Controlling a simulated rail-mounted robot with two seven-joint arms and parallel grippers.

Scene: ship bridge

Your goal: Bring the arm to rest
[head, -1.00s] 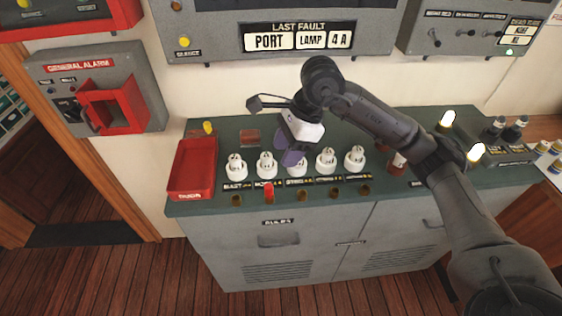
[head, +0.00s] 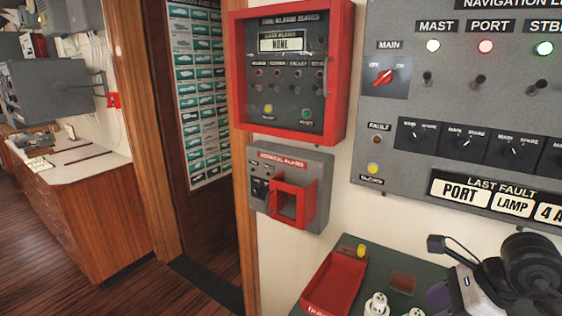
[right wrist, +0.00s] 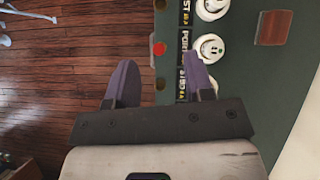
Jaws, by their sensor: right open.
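My right arm shows in the lower right corner of the head view, above the green-topped bulb cabinet (head: 424,272). Most of the arm is cut off by the frame. My right gripper (right wrist: 158,62) is open in the right wrist view, its two purple fingers apart with nothing between them. It hangs over the front edge of the cabinet, with the row of white bulb sockets (right wrist: 212,48) to the right and a red bulb (right wrist: 159,49) by the labels. My left gripper is not in view.
The red-guarded general alarm box (head: 290,190) and panels hang on the wall above. A doorway and open wooden floor (head: 60,260) are at left.

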